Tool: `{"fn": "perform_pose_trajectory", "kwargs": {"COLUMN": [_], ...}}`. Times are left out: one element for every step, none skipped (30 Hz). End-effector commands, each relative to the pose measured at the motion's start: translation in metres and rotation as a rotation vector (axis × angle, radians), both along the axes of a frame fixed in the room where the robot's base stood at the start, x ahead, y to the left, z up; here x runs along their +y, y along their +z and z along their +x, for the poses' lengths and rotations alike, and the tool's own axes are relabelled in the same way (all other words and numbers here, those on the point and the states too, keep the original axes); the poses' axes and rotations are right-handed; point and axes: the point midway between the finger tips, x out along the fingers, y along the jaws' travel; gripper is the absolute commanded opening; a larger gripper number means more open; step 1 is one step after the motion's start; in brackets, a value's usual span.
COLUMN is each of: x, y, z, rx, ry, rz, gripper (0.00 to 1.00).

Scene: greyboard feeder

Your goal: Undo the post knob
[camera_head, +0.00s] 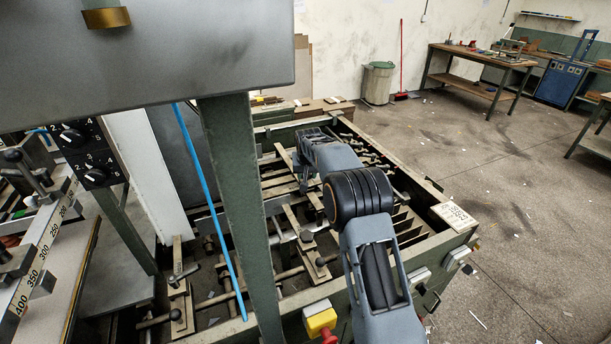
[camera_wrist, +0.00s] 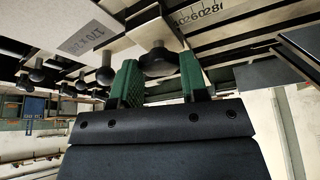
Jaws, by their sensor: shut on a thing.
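In the wrist view the post knob (camera_wrist: 158,62) is dark and rounded, below a pale metal block (camera_wrist: 150,30). My gripper (camera_wrist: 158,76) has green pads, one on each side of the knob, and is shut on it. The knob's far side is hidden. In the head view my arm reaches over the feeder frame (camera_head: 437,240); the fingertips and the held knob cannot be made out there.
Several other dark knobs (camera_wrist: 105,75) hang in a row left of the held one in the wrist view. In the head view, rods and slotted bars (camera_head: 290,225) fill the frame. A green post (camera_head: 240,190) and blue hose (camera_head: 205,185) stand at left.

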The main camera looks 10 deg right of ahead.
Motion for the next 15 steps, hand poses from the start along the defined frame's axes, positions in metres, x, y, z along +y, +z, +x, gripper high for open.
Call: {"fn": "perform_pose_trajectory", "kwargs": {"x": [-0.001,-0.0012,-0.0016,-0.0021,-0.0022,-0.0025,-0.0024,-0.0026,-0.0029,-0.0031,-0.0035,-0.0038,-0.0041,-0.0041,-0.0042], "y": [-0.0009,-0.0008,-0.0006,-0.0006,-0.0006,-0.0006,-0.0005,-0.0005,-0.0005,-0.0004,-0.0005,-0.0007,-0.0008,-0.0006,-0.0003], "z": [-0.0001,-0.0002,-0.0001,0.0,-0.0001,0.0,0.0,0.0002,0.0004,0.0004,0.0004,0.0004,0.0004,0.0007,0.0008], "rx": [0.0,0.0,0.0,0.0,0.0,0.0,0.0,0.0,-0.001,-0.001,-0.001,0.0,0.0,-0.001,-0.001], "ry": [0.041,0.068,0.107,0.134,0.162,0.201,0.229,0.259,0.296,0.324,0.354,0.391,0.42,0.448,0.487], "rz": [0.002,0.002,0.001,0.002,0.002,0.001,0.002,0.001,0.001,0.002,0.001,0.002,0.001,0.002,0.001], "gripper": [0.17,0.17,0.17,0.17,0.17,0.17,0.17,0.17,0.17,0.17,0.17,0.17,0.17,0.17,0.17]}}
